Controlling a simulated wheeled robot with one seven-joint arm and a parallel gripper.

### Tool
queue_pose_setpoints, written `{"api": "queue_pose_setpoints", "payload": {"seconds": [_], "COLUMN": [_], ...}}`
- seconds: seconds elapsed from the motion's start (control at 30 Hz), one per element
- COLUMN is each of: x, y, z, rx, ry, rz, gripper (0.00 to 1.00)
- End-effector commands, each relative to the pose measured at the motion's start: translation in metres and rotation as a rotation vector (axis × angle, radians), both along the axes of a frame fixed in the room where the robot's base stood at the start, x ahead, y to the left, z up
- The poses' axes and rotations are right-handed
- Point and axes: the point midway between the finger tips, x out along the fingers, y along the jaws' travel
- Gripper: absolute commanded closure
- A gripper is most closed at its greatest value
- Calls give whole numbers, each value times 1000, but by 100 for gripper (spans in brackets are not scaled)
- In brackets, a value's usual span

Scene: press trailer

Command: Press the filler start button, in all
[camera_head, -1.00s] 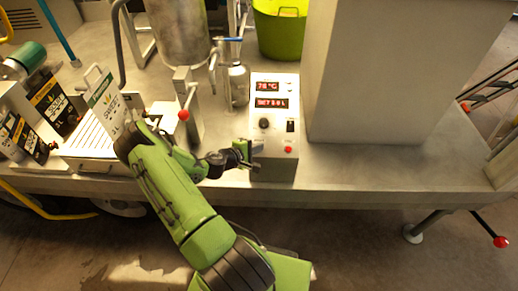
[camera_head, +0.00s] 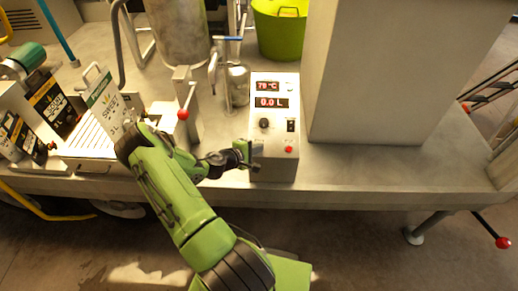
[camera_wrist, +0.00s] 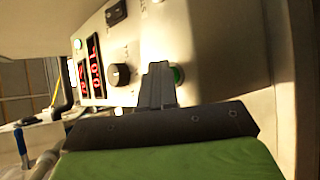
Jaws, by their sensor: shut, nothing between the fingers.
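The filler control box (camera_head: 275,168) stands near the bench's front edge. It has two red displays; the lower display (camera_head: 271,103) reads 0.0 L. A knob (camera_head: 264,123), a black switch (camera_head: 291,125) and a red button (camera_head: 289,149) show on its face. A green button (camera_wrist: 179,74) shows in the wrist view, partly behind my fingers; my arm hides it in the head view. My gripper (camera_head: 254,147) is shut and empty at the box's lower left. In the wrist view the fingertips (camera_wrist: 158,68) overlap the green button's edge; I cannot tell whether they touch it.
A red-knobbed lever (camera_head: 183,114) and a metal cup (camera_head: 237,84) stand left of the box. Cartons, one the white carton (camera_head: 103,97), are further left. A big grey block (camera_head: 385,80) rises close on the right.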

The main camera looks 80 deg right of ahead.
Motion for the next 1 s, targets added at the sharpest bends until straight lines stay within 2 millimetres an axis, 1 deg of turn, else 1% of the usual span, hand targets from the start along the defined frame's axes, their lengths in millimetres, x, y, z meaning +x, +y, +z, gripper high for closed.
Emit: {"api": "queue_pose_setpoints", "payload": {"seconds": [0.37,0.63,0.9,1.0], "x": [0,-1,-1,-2], "y": [0,6,7,9], "z": [0,13,13,18], "rx": [1,1,1,1], "ry": [-1,0,1,1], "rz": [1,1,0,0], "gripper": [100,100,100,100]}}
